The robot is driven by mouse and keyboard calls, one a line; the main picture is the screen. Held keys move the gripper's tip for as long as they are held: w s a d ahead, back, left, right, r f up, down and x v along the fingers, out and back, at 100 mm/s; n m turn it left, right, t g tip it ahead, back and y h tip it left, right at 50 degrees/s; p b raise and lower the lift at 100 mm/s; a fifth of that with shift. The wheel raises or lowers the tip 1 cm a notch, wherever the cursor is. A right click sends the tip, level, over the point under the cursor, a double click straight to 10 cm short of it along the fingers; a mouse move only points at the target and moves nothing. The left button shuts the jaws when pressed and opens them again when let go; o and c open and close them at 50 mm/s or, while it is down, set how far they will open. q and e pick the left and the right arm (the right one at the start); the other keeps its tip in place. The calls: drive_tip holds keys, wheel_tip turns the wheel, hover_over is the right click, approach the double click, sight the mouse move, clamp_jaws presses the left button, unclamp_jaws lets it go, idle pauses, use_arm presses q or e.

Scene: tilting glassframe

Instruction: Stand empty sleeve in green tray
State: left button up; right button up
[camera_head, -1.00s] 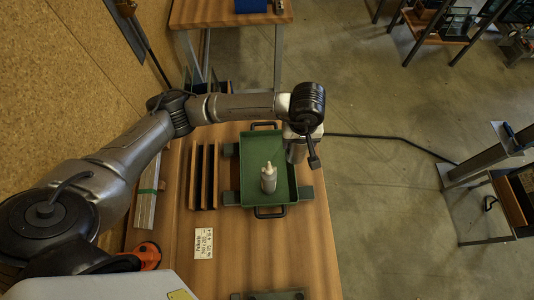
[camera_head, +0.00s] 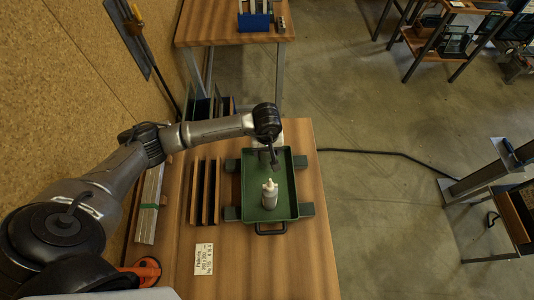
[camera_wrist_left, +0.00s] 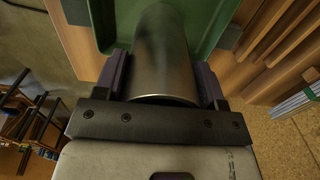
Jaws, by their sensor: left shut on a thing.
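The sleeve (camera_wrist_left: 162,50) is a grey metal cylinder between the two fingers of my left gripper (camera_wrist_left: 160,78) in the left wrist view. The gripper is shut on it. In the head view my left gripper (camera_head: 268,155) is over the far part of the green tray (camera_head: 283,211), and the arm mostly hides the sleeve there. The tray also shows beyond the sleeve in the left wrist view (camera_wrist_left: 212,22). I cannot tell whether the sleeve touches the tray floor. A pale grey bottle (camera_head: 269,196) stands upright in the near part of the tray. My right gripper is not in view.
Upright brown slats (camera_head: 205,190) stand left of the tray on the wooden table (camera_head: 285,260). A printed label (camera_head: 203,259) lies nearer. An orange tool (camera_head: 146,270) is at the near left. A cork wall (camera_head: 60,80) bounds the left. The table right of the tray is clear.

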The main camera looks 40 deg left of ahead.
use_arm(q)
wheel_tip(320, 180, down, 4)
drive_tip(key=shift+r+p, duration=0.15)
drive_tip(key=shift+p, duration=0.25)
drive_tip(key=shift+f+b, duration=0.3)
drive_tip(key=shift+f, duration=0.1)
drive_tip(key=o, duration=1)
drive_tip(key=shift+r, duration=0.1)
